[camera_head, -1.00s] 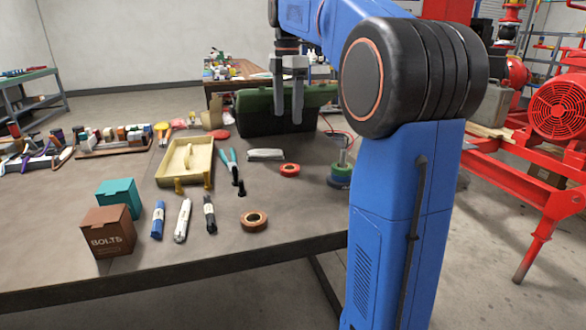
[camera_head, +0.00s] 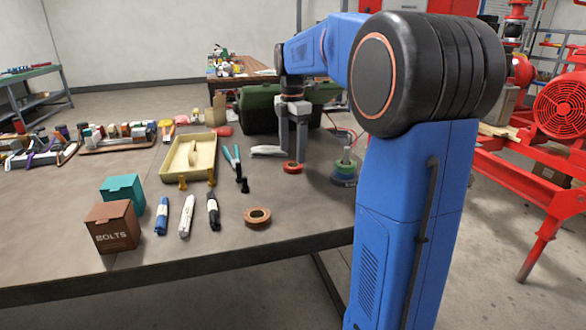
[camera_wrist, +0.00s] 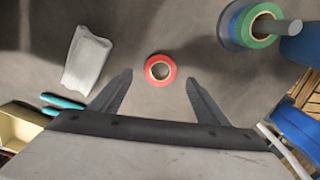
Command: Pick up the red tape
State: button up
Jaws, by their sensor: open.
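The red tape (camera_head: 292,168) is a small roll lying flat on the workbench (camera_head: 270,265). In the wrist view the red tape (camera_wrist: 160,70) lies between and just beyond the fingertips, with its hole facing the camera. My gripper (camera_head: 292,153) is open and points down over the tape in the head view. Its two fingers also show in the wrist view (camera_wrist: 158,78), apart and with nothing between them that they touch. The exact height above the tape is hard to tell.
A grey-white pouch (camera_wrist: 88,60) lies left of the tape. Green and blue rolls on a post (camera_head: 345,170) stand to its right. Teal-handled pliers (camera_head: 233,160) and a yellow tray (camera_head: 188,158) lie further left. A brown tape roll (camera_head: 257,217) lies nearer. A green toolbox (camera_head: 258,110) stands behind.

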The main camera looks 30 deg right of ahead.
jog(key=shift+d+f, duration=0.1)
jog(key=shift+f, duration=2.1)
jog(key=c, duration=1)
jog(key=shift+c, duration=0.2)
